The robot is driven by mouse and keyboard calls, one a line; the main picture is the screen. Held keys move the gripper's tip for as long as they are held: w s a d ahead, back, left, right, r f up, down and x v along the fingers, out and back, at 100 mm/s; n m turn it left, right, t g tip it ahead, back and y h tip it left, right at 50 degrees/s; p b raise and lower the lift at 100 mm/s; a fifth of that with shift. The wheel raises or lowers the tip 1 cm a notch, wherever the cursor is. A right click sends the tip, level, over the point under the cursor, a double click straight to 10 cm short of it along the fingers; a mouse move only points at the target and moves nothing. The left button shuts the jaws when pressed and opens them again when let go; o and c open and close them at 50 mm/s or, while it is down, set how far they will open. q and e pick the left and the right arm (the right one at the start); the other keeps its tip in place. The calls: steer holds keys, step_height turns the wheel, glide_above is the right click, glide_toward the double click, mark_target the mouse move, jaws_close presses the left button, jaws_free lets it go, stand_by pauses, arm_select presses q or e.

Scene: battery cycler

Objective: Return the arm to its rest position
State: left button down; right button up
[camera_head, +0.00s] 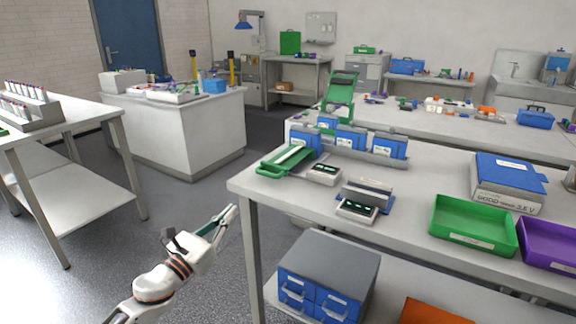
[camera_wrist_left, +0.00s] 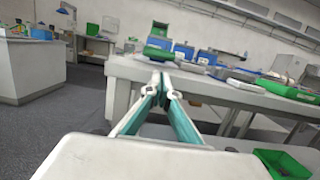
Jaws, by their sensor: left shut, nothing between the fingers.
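My left arm comes in from the lower left of the head view. Its gripper (camera_head: 226,221) hangs over the floor, just left of the front left corner of the workbench (camera_head: 245,187). The gripper is shut and empty, its teal-lined fingers together. In the left wrist view the closed fingertips (camera_wrist_left: 161,84) point toward the edge of the workbench, apart from it as far as I can tell. My right gripper does not show.
On the workbench are a green tray (camera_head: 472,224), a purple tray (camera_head: 548,243), blue battery holders (camera_head: 350,138) and small meters (camera_head: 357,209). A drawer cabinet (camera_head: 330,265) stands on the lower shelf. A metal table (camera_head: 88,128) is at the left. Open floor (camera_head: 185,205) lies between.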

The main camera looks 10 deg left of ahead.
arm_select(q)
steer(key=s+d+f+n+g+y+p, duration=0.1)
steer(key=s+d+f+n+g+p, duration=0.1)
steer(key=s+f+n, duration=0.6)
steer(key=s+d+f+n+g+y+p, duration=0.2)
steer(key=s+f+n, duration=0.7)
steer(key=s+n, duration=0.6)
steer(key=s+d+f+n+g+y+p, duration=0.1)
steer(key=s+d+f+n+g+p, duration=0.1)
steer(key=s+f+n, duration=0.7)
steer(key=s+d+n+g, duration=0.1)
steer(key=s+n+g, duration=0.1)
steer(key=s+n, duration=0.1)
steer(key=shift+s+f+n+g+p, duration=0.2)
steer(key=shift+s+n+g+p, duration=0.1)
steer(key=shift+s, duration=0.6)
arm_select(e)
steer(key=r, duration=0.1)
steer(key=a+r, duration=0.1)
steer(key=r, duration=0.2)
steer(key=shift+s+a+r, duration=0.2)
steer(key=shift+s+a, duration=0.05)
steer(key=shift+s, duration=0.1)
arm_select(q)
steer(key=shift+d, duration=0.1)
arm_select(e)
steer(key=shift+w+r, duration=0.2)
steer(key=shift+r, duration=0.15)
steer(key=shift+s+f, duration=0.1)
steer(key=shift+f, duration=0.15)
